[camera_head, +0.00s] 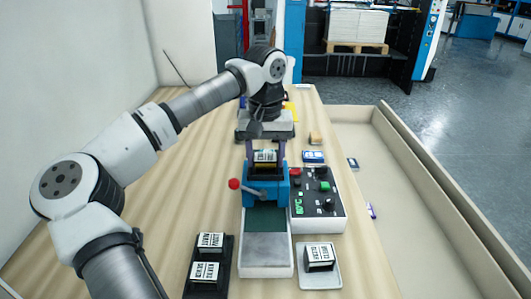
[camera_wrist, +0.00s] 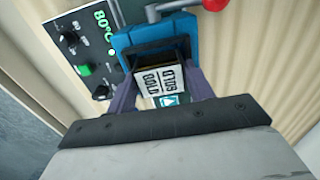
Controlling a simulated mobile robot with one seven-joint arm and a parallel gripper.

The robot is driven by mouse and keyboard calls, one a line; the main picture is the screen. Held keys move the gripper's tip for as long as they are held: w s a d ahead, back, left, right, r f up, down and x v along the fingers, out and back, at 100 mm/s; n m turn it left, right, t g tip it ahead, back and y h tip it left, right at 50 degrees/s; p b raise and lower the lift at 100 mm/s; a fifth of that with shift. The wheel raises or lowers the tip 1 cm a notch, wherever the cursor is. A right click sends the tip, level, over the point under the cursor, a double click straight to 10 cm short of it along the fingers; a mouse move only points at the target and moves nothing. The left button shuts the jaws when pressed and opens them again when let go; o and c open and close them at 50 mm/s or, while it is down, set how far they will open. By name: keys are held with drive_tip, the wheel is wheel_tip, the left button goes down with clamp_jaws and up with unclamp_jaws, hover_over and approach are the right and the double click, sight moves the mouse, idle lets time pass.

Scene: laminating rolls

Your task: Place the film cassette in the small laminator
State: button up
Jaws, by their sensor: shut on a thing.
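My gripper (camera_head: 265,153) is shut on a film cassette (camera_head: 265,156) with a white, black-lettered label and a gold-coloured part. In the wrist view the cassette (camera_wrist: 162,80) sits between the two purple fingers (camera_wrist: 163,92), its label seeming to read gold. The small laminator (camera_head: 265,187) is blue, with a lever ending in a red knob (camera_head: 234,184) at its left. The cassette is at the top opening of the laminator's blue frame (camera_wrist: 140,42). I cannot tell whether it rests on anything inside; the fingers and frame hide its lower part.
A black control box (camera_head: 318,196) stands right of the laminator, its display reading 80°C in the wrist view. A black tray (camera_head: 228,262) with two labelled cassettes is front left; a grey tray (camera_head: 320,281) with one is front right. Small items lie behind the box. The left tabletop is clear.

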sight(265, 157)
drive_tip(key=o, duration=1)
drive_tip(key=shift+r, duration=0.1)
wheel_tip(265, 157, up, 12)
drive_tip(key=shift+b, duration=0.5)
